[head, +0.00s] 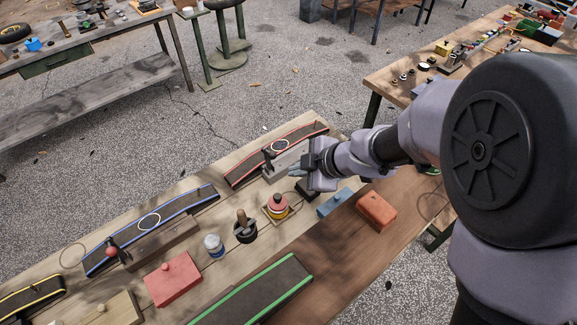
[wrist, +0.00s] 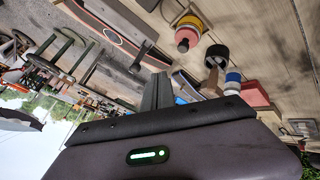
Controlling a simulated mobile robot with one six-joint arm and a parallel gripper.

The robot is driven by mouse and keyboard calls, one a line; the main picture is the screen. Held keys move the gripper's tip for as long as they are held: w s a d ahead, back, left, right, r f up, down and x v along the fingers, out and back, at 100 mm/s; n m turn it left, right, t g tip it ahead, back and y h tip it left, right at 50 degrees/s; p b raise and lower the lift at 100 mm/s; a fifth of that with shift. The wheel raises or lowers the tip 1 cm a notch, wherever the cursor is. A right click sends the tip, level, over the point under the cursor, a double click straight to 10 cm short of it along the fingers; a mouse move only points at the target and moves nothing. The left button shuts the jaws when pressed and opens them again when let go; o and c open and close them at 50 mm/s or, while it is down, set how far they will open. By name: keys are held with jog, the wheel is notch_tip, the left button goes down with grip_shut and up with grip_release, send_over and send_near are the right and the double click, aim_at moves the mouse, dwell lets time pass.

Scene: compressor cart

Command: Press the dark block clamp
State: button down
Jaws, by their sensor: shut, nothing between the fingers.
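A small dark block (head: 308,189) sits on the wooden bench just below my gripper in the head view, partly hidden by it. I take it for the dark block clamp, though its details are too small to tell. My gripper (head: 294,171) is shut and empty, reaching in from the right, with its fingertips above the bench beside a pale grey block (head: 287,158). In the wrist view the closed fingers (wrist: 157,90) point toward the bench. Whether the fingers touch the dark block cannot be told.
A red-and-yellow stack (head: 277,206), a dark mortar (head: 245,231) and a white-blue jar (head: 214,245) stand left of my gripper. A blue block (head: 335,202) and an orange block (head: 376,208) lie nearer. A red-edged dark strip (head: 245,170) runs behind.

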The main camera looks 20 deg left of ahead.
jog(key=b+x, duration=0.4)
jog(key=x, duration=0.4)
jog(key=shift+f, duration=0.25)
jog(key=w+a, duration=0.2)
jog(key=w, duration=0.1)
jog(key=shift+w+a+r, duration=0.2)
jog(key=shift+a+r, duration=0.1)
jog(key=shift+r, duration=0.05)
